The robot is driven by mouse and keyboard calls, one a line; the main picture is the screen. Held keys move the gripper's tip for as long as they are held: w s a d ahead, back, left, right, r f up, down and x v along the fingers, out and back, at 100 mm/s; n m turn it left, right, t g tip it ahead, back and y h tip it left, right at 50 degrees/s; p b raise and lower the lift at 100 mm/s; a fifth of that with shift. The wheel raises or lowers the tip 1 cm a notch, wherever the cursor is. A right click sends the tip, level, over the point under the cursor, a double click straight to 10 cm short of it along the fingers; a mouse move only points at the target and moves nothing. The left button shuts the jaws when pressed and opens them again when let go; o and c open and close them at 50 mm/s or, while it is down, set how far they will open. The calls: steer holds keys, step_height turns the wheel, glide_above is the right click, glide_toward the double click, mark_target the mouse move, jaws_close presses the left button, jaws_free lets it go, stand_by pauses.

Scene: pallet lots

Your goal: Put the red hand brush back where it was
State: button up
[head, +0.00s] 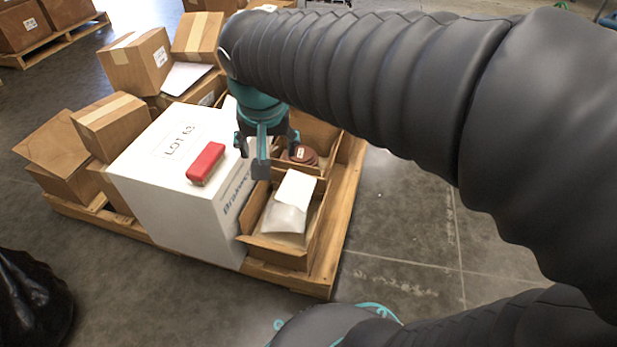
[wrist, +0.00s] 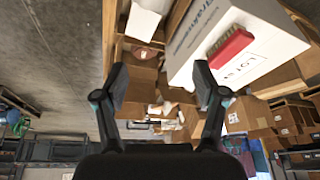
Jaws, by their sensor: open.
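The red hand brush (head: 206,163) lies on top of the white box marked LOT 63 (head: 160,185), near its right edge. In the wrist view the brush (wrist: 231,46) shows at the upper right, on the white box (wrist: 268,25). My gripper (head: 265,165) is to the right of the brush, by the box's right edge and over the open cartons. In the wrist view my gripper (wrist: 160,90) has its two fingers spread apart, with nothing between them. The gripper and brush are apart.
An open carton (head: 258,242) with a white packet (head: 290,200) stands on the wooden pallet (head: 322,275). Behind it a carton holds a round reddish-brown item (head: 302,154). Several closed cartons (head: 135,58) are stacked left and behind. The floor right of the pallet is clear.

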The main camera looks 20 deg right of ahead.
steer(key=s+d+f+n, duration=0.1)
steer(key=s+d, duration=0.1)
steer(key=s, duration=0.3)
steer(key=s+d+f+n+t, duration=0.1)
steer(key=s+d+f+n, duration=0.1)
steer(key=s, duration=0.4)
steer(key=shift+d+f+y, duration=0.25)
steer(key=shift+d+y, duration=0.15)
steer(key=shift+d, duration=0.05)
